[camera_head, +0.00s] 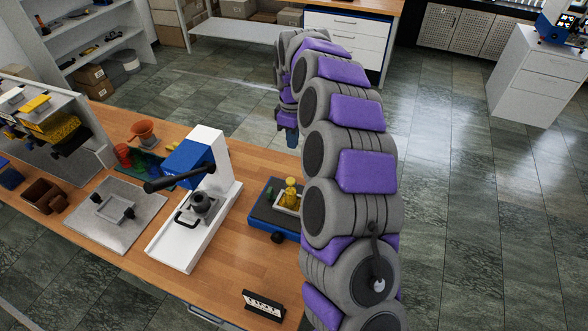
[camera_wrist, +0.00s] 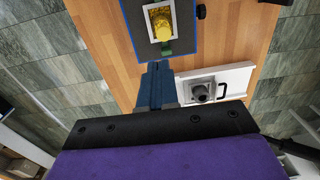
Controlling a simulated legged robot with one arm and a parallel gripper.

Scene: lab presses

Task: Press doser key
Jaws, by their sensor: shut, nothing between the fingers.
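A low dark-blue device with a grey top (camera_head: 262,213) sits on the wooden bench beside my arm. It carries a white tray (camera_head: 283,204) with a yellow piece (camera_head: 290,192) in it. A small green key-like part (camera_head: 269,192) is at its far edge; it also shows in the wrist view (camera_wrist: 180,47). I cannot tell for sure that it is the doser key.
A white press (camera_head: 190,243) with a blue head and black lever stands left of the device. A black sign (camera_head: 263,305) is near the front edge. A grey plate (camera_head: 118,212) and shelf unit lie farther left. Tiled floor beyond the bench is open.

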